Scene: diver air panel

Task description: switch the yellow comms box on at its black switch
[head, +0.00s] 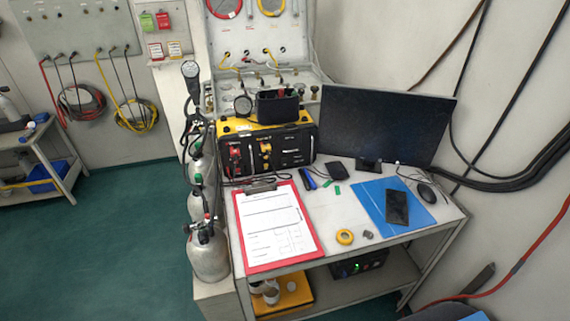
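The yellow comms box (228,127) stands at the back left of the table, against the gauge panel. Its casing is yellow and its front is a dark panel facing me. A red part and a yellow part show on the left half of that front. Dark fittings and small pale marks show on the right half. The black switch is too small to pick out against the dark front. My gripper is not in view.
A red clipboard (248,268) lies on the table (332,222) in front of the box. A monitor (383,125) stands to its right. Gas cylinders (208,254) with hoses stand left of the table. A blue folder (372,197) with a phone lies right. Green floor (115,240) is open at left.

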